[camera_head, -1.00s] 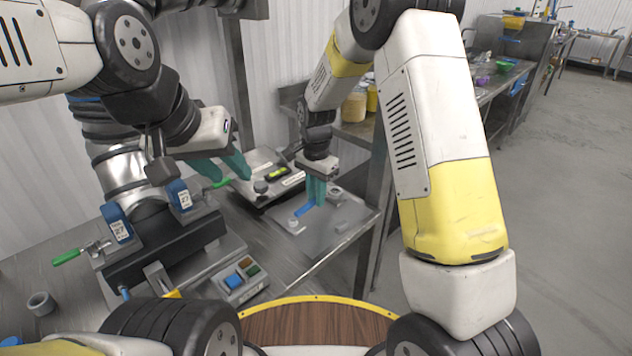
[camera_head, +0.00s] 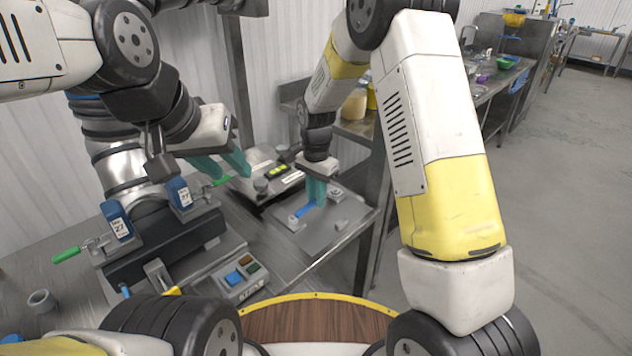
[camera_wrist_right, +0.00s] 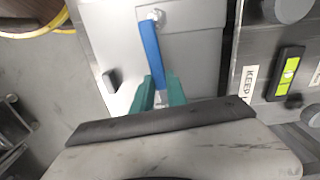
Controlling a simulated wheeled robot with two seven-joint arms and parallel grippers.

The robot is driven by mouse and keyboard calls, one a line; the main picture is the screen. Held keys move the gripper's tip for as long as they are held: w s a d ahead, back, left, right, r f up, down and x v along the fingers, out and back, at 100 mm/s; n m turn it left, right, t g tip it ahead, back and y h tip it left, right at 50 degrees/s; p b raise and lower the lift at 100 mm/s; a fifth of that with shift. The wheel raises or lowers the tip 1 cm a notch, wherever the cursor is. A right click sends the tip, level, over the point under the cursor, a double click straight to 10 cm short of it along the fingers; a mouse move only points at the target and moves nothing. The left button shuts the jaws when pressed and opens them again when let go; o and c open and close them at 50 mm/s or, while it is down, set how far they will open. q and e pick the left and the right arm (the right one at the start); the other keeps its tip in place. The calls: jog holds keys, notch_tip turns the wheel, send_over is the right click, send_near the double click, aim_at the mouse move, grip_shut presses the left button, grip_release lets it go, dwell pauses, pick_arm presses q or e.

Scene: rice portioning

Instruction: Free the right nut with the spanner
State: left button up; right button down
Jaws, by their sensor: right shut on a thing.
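My right gripper (camera_head: 316,201) points down over a grey metal plate (camera_head: 320,236) and is shut on the blue spanner (camera_head: 304,211). The spanner lies low over the plate, its far end reaching a small round nut (camera_head: 293,222). The right wrist view shows the blue spanner (camera_wrist_right: 151,52) running from between my teal fingertips (camera_wrist_right: 160,84) to the nut (camera_wrist_right: 155,15); I cannot tell if its end fits around it. Another fitting (camera_head: 335,191) stands behind the gripper.
A small grey block (camera_head: 341,225) sits on the plate right of the spanner. Floor at right is clear.

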dwell(0.4)
jog(key=shift+s+d+n, duration=0.4)
jog(key=shift+d+n, duration=0.15)
jog(key=shift+n, duration=0.35)
jog(key=shift+s+d+n, duration=0.35)
jog(key=shift+d+n, duration=0.3)
jog(key=shift+n, duration=0.25)
jog(key=shift+d, duration=0.1)
